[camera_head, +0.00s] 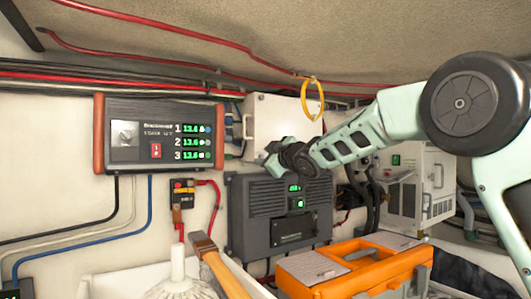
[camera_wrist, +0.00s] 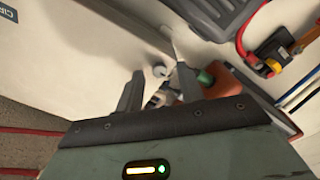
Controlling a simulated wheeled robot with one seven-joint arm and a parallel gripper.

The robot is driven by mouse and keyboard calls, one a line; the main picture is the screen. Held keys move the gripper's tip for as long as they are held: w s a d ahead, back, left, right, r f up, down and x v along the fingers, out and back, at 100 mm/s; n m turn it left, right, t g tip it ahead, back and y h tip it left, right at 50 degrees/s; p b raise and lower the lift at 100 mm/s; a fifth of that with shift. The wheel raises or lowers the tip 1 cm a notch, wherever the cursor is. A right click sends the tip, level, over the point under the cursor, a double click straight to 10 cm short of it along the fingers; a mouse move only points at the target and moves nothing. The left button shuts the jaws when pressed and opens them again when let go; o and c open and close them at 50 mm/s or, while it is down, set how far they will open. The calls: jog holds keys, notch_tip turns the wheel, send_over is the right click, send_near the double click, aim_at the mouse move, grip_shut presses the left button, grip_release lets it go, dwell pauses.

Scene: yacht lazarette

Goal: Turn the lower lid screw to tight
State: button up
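A white box (camera_head: 268,115) hangs on the wall, and its pale lid face (camera_wrist: 90,60) with part of a printed label fills the left of the wrist view. A small round grey-white knob (camera_wrist: 158,71), seemingly the lower lid screw, shows near the lid's edge. My gripper (camera_head: 277,158) is at the box's lower edge in the head view. In the wrist view my gripper (camera_wrist: 160,73) is open, with one finger either side of the knob and visible gaps. I cannot tell how deep the fingertips reach. The screw is not discernible in the head view.
A dark grey unit (camera_head: 250,215) sits just below my gripper. A red-ended meter panel (camera_head: 140,140) is at left, a small battery switch (camera_head: 183,192) below it. A yellow loop (camera_head: 312,98) hangs near my arm. An orange toolbox (camera_head: 355,275) and brush (camera_head: 178,275) stand in front.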

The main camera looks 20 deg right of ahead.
jog(key=shift+w, duration=0.1)
grip_shut()
jog(key=shift+m, duration=0.4)
jog(key=m+p, duration=0.1)
jog(key=m, duration=0.2)
jog(key=m+p, duration=0.1)
jog(key=m, duration=0.4)
jog(key=shift+d+m+p, duration=0.1)
jog(key=shift+m+p, duration=0.2)
jog(key=m, duration=0.5)
jog(key=shift+m+b, duration=0.4)
jog(key=shift+m, duration=1.3)
